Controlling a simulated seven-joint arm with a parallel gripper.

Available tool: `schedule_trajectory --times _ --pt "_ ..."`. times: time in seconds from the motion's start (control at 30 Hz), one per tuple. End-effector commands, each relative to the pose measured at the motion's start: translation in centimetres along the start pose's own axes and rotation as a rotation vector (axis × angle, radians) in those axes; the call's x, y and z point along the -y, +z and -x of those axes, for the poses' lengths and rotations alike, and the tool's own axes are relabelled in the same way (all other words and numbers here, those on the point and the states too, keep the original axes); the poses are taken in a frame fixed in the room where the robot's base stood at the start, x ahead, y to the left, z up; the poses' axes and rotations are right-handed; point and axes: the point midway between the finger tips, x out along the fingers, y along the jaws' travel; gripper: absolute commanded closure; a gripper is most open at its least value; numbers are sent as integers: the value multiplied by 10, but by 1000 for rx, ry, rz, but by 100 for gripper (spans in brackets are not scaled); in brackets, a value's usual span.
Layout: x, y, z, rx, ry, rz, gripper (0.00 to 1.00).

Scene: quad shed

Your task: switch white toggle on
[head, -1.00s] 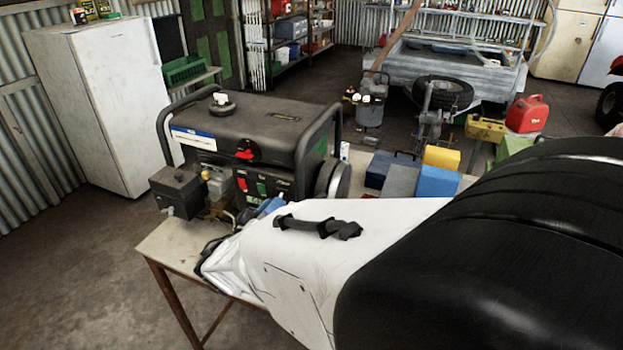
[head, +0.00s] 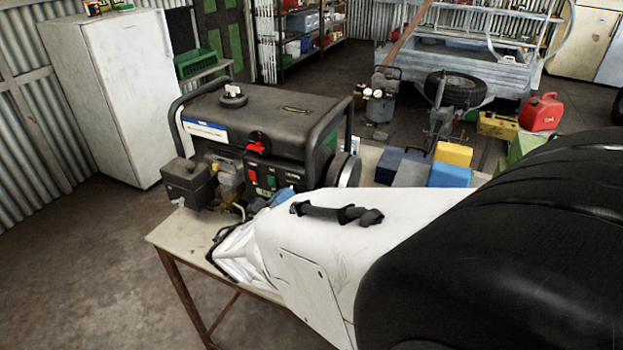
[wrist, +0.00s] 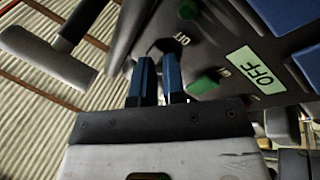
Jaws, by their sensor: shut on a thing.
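The generator (head: 290,112) stands on the bench, with its control panel facing my arm. In the head view my white arm covers the bench front and most of the gripper.
The bench (head: 172,236) has a bare front left corner. Blue and yellow boxes (head: 452,155) sit right of the generator. A grey handle-like bar (wrist: 48,58) is left of my fingers in the wrist view. A white fridge (head: 115,95) stands behind on the left.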

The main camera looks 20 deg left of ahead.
Motion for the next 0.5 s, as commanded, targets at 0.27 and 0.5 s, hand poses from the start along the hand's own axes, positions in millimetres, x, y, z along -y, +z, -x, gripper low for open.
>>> schedule_trajectory --times 0.27,0.5 --pt "-6 -6 -1 126 -120 36 100" --pt "-10 -11 -2 262 -250 78 100"
